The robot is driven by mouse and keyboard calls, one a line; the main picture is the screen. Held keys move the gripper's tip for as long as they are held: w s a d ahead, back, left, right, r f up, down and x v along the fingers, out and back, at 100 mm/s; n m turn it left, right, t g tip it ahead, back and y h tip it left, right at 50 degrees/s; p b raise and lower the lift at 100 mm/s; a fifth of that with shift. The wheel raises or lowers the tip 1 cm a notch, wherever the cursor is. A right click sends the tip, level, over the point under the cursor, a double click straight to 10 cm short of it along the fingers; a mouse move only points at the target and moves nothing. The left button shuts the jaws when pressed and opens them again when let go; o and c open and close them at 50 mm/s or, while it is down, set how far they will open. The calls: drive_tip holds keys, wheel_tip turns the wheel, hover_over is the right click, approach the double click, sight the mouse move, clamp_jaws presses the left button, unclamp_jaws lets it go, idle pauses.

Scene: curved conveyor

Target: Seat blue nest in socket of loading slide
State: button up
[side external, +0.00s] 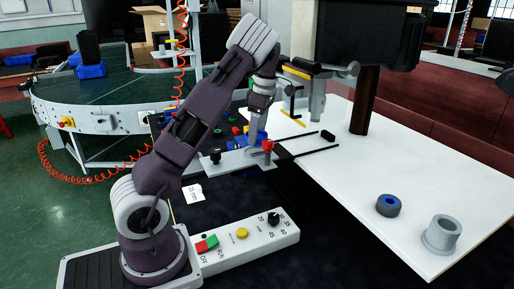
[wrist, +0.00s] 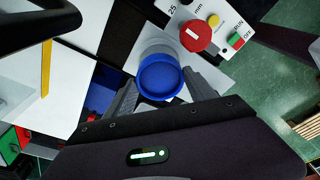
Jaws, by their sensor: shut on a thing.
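The blue nest (wrist: 160,78) is a round blue cup, seen from above in the wrist view. My gripper (wrist: 162,82) is shut on it, with one grey finger on each side. A grey round part (wrist: 157,50) shows just beyond the nest's rim; I cannot tell whether the nest touches it or is in it. The white loading slide plate (side external: 230,160) lies below my wrist in the side view, with a red knob (side external: 267,145) at its right end. The fingers and nest are hard to make out there. The socket is not clearly visible.
A dark ring with a blue centre (side external: 388,206) and a grey flanged bushing (side external: 441,235) stand on the white table (side external: 350,180). A grey post-mounted tool (side external: 317,98) hangs close right of my wrist. A control box (side external: 240,240) lies in front. Coloured bins sit behind the slide.

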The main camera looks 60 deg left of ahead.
sight(261, 138)
wheel_tip(261, 138, down, 4)
drive_tip(key=shift+f, duration=0.1)
drive_tip(key=shift+s+d+f, duration=0.1)
drive_tip(key=shift+s+f, duration=0.05)
drive_tip(key=shift+f, duration=0.55)
drive_tip(key=o, duration=1.4)
drive_tip(key=r, duration=0.6)
drive_tip(key=w+r, duration=0.1)
drive_tip(key=r, duration=0.2)
drive_tip(key=shift+d, duration=0.3)
